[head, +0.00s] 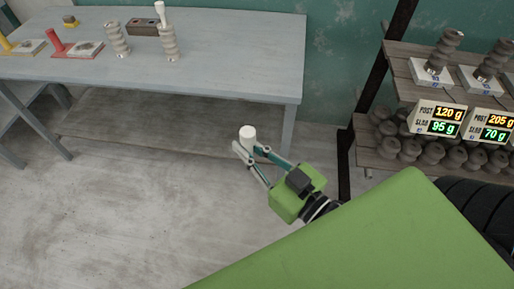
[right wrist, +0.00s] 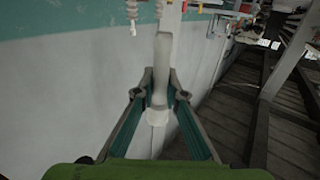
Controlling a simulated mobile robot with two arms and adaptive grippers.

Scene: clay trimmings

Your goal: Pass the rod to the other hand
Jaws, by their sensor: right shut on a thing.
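My right gripper (head: 251,157) reaches out over the floor in front of the table in the head view. It is shut on a white rod (head: 247,133), whose pale round end shows between the fingertips. In the right wrist view the fingers (right wrist: 160,92) close on the rod (right wrist: 161,65) from both sides, and the rod sticks out beyond and below them. My left gripper is in neither view.
A grey table (head: 220,50) at the back bears ribbed posts (head: 169,43), a white piece (head: 160,14) on one post, a brown block (head: 142,27) and red and yellow items. A shelf (head: 400,70) with scales and number displays (head: 437,119) stands at right.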

